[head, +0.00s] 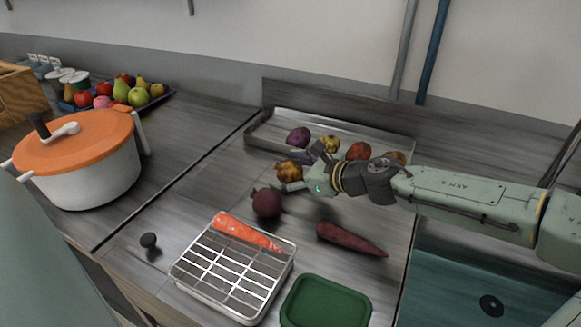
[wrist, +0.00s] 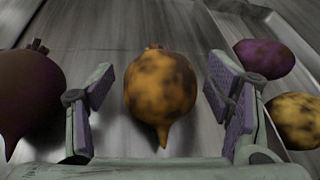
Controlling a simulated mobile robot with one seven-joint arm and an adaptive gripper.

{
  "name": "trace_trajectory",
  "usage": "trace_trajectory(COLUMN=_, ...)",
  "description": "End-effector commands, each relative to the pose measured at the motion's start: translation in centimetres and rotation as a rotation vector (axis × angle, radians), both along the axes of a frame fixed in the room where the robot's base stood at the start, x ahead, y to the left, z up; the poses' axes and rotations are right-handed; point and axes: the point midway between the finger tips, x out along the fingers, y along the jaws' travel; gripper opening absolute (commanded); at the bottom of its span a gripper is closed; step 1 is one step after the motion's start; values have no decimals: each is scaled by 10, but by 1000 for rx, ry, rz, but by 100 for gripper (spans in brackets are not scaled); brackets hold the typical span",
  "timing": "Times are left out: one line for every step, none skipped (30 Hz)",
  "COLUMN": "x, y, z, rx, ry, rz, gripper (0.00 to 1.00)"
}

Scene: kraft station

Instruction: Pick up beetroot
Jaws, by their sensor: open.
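A dark purple beetroot (head: 266,203) lies on the metal worktop behind the wire rack. It also shows at the left edge of the wrist view (wrist: 28,88), outside my left finger. A golden-brown, beet-shaped root (head: 287,171) with a thin tail lies a little behind it. In the wrist view this golden root (wrist: 160,88) appears between my two fingers, with a gap on each side. My gripper (head: 300,171) is open and reaches in from the right. It holds nothing. In the head view my fingers stand close to the golden root.
A shallow metal tray (head: 262,133) with several root vegetables stands behind. A dark red carrot-like root (head: 350,239) lies at front right. A wire rack box (head: 232,281) with an orange carrot, a green container (head: 326,303) and an orange-lidded pot (head: 80,165) stand nearby.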

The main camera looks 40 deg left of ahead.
Motion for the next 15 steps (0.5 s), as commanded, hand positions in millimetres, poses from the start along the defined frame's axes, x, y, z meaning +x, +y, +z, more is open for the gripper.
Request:
trace_trajectory(x=0, y=2, z=-1, rx=0, ry=0, rz=0, gripper=73)
trace_trajectory(x=0, y=2, z=-1, rx=0, ry=0, rz=-1, gripper=73)
trace_trajectory(x=0, y=2, z=-2, rx=0, ry=-1, rz=-1, gripper=73)
trace_trajectory(x=0, y=2, z=-2, rx=0, ry=-1, rz=-1, gripper=73)
trace_trajectory(x=0, y=2, z=-2, rx=0, ry=-1, rz=-1, gripper=73)
trace_trajectory(x=0, y=2, z=-2, rx=0, ry=-1, rz=-1, gripper=73)
trace_trajectory(x=0, y=2, z=-2, rx=0, ry=-1, rz=-1, gripper=73)
trace_trajectory(x=0, y=2, z=-2, rx=0, ry=-1, rz=-1, gripper=71)
trace_trajectory(x=0, y=2, z=-1, rx=0, ry=-1, rz=-1, gripper=68)
trace_trajectory(x=0, y=2, z=-1, rx=0, ry=-1, rz=-1, gripper=66)
trace_trajectory(x=0, y=2, z=-1, rx=0, ry=-1, rz=-1, gripper=64)
trace_trajectory(x=0, y=2, z=-1, rx=0, ry=-1, rz=-1, gripper=62)
trace_trajectory(x=0, y=2, z=-1, rx=0, ry=-1, rz=-1, gripper=60)
trace_trajectory(x=0, y=2, z=-1, rx=0, ry=-1, rz=-1, gripper=58)
trace_trajectory(x=0, y=2, z=-1, rx=0, ry=-1, rz=-1, gripper=55)
